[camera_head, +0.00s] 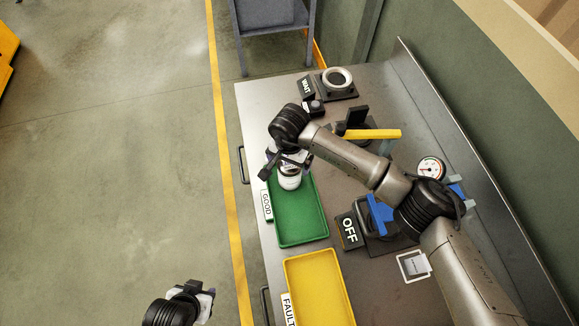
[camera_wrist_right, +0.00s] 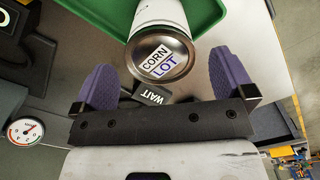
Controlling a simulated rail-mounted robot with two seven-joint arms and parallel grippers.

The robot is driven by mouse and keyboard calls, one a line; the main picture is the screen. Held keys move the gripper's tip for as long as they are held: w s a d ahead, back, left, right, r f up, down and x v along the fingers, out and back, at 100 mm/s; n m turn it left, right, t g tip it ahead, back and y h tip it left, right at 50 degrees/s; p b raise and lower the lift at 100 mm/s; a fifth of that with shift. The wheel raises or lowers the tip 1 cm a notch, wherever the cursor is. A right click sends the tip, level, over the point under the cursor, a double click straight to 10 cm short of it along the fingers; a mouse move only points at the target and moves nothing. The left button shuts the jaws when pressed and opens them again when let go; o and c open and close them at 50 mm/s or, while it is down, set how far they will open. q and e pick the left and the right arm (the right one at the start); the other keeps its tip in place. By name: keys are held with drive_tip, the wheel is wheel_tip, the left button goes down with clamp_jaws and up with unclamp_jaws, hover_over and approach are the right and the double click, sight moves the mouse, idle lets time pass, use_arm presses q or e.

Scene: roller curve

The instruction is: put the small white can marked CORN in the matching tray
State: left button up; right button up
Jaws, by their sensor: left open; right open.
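The small white can (camera_head: 289,178) has a silver lid reading CORN LOT, clear in the right wrist view (camera_wrist_right: 161,57). It is upright at the far end of the green tray (camera_head: 303,228) marked GOOD; I cannot tell if its base touches the tray floor. My right gripper (camera_head: 287,160) is over that end, open, with its purple fingers (camera_wrist_right: 165,82) apart on either side of the lid and a gap to each. My left gripper (camera_head: 205,296) is open and empty over the floor at the bottom.
A yellow tray (camera_head: 318,286) marked FAULT lies nearer on the metal bench (camera_head: 259,108). An OFF sign (camera_head: 349,231), a gauge (camera_head: 431,169) and a yellow-handled fixture (camera_head: 372,134) stand to the right. A WAIT sign (camera_head: 307,87) and ring stand (camera_head: 337,80) are at the far end.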

wheel_tip(320, 180, up, 5)
drive_tip(key=shift+r, duration=0.75)
